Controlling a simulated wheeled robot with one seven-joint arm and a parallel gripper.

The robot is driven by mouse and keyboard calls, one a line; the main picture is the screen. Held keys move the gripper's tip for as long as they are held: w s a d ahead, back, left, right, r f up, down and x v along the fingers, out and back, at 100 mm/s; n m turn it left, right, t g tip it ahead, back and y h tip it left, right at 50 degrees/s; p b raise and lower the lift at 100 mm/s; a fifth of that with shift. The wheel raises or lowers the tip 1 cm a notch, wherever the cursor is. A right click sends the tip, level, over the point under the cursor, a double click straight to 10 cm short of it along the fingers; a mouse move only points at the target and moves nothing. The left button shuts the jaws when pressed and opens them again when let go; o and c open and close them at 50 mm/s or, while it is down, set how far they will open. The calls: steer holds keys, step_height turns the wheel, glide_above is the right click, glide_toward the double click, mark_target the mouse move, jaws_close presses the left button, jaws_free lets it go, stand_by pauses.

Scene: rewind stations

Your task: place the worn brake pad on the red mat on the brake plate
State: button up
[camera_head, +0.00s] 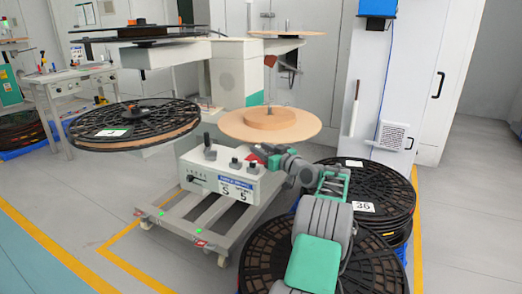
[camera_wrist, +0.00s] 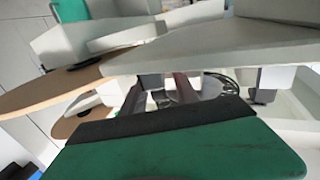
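My gripper (camera_head: 266,154) reaches in over the grey control box of the rewind station, just below the lower right wooden disc. In the wrist view its two dark fingers (camera_wrist: 160,91) stand apart, with no object clearly held between them. A small red patch (camera_head: 257,153) shows beside the gripper on top of the box; I cannot tell whether it is the red mat. I cannot make out the worn brake pad or the brake plate in either view.
The control box (camera_head: 215,180) carries levers and knobs. The wooden disc (camera_head: 270,123) overhangs close to my gripper and shows at left in the wrist view (camera_wrist: 50,88). A black reel (camera_head: 134,124) hangs left. Stacked reels (camera_head: 375,190) stand right. Floor at front left is clear.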

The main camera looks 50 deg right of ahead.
steer(key=shift+s+r, duration=0.2)
steer(key=shift+r, duration=0.05)
steer(key=s+a+p, duration=0.1)
steer(key=s+p, duration=0.1)
steer(key=s, duration=0.9)
steer(key=shift+s+a, duration=0.2)
steer(key=shift+s, duration=0.05)
